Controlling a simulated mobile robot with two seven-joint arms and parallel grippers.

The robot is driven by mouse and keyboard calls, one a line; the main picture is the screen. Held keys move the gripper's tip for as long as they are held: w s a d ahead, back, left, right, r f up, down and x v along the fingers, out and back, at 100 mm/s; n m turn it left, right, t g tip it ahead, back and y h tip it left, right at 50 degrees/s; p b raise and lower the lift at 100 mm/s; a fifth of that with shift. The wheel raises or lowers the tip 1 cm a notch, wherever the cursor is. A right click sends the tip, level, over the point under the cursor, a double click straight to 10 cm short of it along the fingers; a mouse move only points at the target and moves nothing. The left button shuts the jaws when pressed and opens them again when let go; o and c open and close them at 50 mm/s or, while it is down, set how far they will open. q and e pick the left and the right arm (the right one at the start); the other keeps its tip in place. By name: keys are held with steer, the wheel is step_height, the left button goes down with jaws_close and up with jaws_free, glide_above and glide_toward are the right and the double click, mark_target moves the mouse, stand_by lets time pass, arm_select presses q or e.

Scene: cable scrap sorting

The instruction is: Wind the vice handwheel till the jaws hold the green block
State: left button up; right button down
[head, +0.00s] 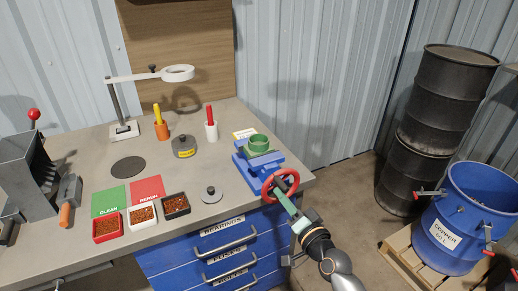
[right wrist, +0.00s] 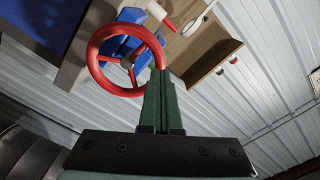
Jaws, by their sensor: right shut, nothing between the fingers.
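A blue vice (head: 260,160) stands at the right front corner of the bench. The red handwheel (head: 281,184) faces the bench's front edge. My right gripper (head: 279,192) is at the wheel, its green fingers shut with nothing between them. In the right wrist view the fingertips (right wrist: 158,73) lie at the right-hand side of the red rim (right wrist: 96,50); contact is unclear. The green block is not recognisable there. My left gripper is not in view.
Blue drawers (head: 225,258) with bar handles are below. A blue copper drum (head: 470,215) and black barrels (head: 440,100) stand on the right.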

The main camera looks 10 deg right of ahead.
steer(key=shift+w+d+r, duration=0.2)
steer(key=shift+d+r, duration=0.25)
steer(key=shift+r, duration=0.05)
steer(key=d, duration=0.1)
steer(key=w+d+r, duration=0.1)
steer(key=d, duration=0.1)
steer(key=shift+w+d+r, duration=0.1)
stand_by(0.4)
steer(key=a+p+v, duration=0.1)
steer(key=p+v, duration=0.1)
steer(key=v, duration=0.6)
steer(key=shift+s, duration=0.3)
steer(key=shift+a, duration=0.1)
